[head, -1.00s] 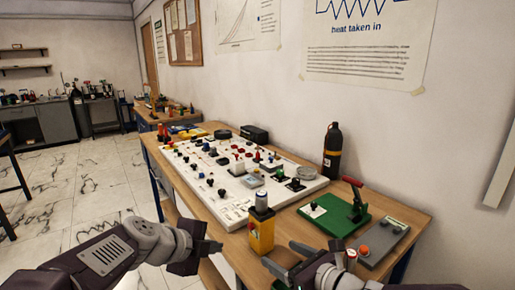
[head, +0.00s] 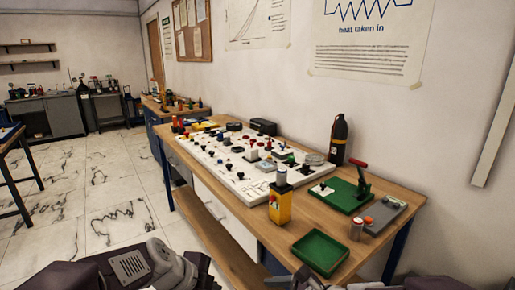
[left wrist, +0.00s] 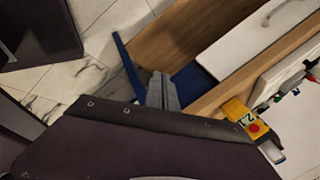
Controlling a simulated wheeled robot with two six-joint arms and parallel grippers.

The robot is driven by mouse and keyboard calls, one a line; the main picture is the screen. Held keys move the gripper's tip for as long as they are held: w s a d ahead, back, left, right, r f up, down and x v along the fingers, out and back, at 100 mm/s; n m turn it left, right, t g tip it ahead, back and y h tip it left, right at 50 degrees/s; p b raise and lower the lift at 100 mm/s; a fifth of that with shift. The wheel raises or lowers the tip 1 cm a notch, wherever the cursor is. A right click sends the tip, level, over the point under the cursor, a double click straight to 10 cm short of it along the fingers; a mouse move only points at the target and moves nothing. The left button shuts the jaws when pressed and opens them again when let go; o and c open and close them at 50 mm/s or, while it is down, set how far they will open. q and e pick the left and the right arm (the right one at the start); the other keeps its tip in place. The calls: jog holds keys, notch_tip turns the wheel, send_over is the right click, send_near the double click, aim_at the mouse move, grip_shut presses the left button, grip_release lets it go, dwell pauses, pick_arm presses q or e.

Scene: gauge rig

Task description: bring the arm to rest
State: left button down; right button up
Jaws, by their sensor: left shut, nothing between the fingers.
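My left arm comes in at the bottom left of the head view, with its dark gripper (head: 200,268) low at the bottom edge, in front of the bench and apart from it. In the left wrist view the narrow grey fingers (left wrist: 162,92) are together with nothing between them, over the floor and the bench's lower shelf. My right gripper (head: 290,279) is at the bottom edge of the head view, near the green tray and mostly cut off; its opening is unclear.
The wooden bench (head: 375,240) holds a white board (head: 225,171) with several knobs, a yellow block (head: 280,208), a green tray (head: 320,252), a green lever base (head: 343,196), a grey plate (head: 382,216) and a black bottle (head: 339,140). Open floor (head: 112,215) lies left.

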pick_arm(q)
jog(key=s+a+f+n+g+y, duration=0.25)
jog(key=s+f+n, duration=0.3)
jog(key=n, duration=0.45)
jog(key=s+a+f+n+g+y, duration=0.1)
jog(key=s+a+f+n, duration=0.4)
jog(key=n, duration=0.5)
pick_arm(e)
jog(key=s+d+f+n+g+h, duration=0.2)
jog(key=s+d+f+n+h, duration=0.25)
jog(key=d+n, duration=0.45)
jog(key=s+d+f+n+g+h, duration=0.2)
jog(key=s+d+f+n+h, duration=0.35)
jog(key=n, duration=0.65)
pick_arm(q)
notch_tip(320, 180, up, 16)
jog(key=s+p, duration=0.1)
jog(key=p, duration=1.5)
jog(key=shift+d+r+n, duration=0.2)
jog(key=shift+d+n, duration=0.1)
jog(key=shift+d, duration=0.05)
pick_arm(e)
notch_tip(320, 180, up, 16)
jog(key=w+d+y, duration=0.1)
jog(key=shift+w+f, duration=0.15)
jog(key=shift+w, duration=0.15)
pick_arm(q)
jog(key=shift+s, duration=0.1)
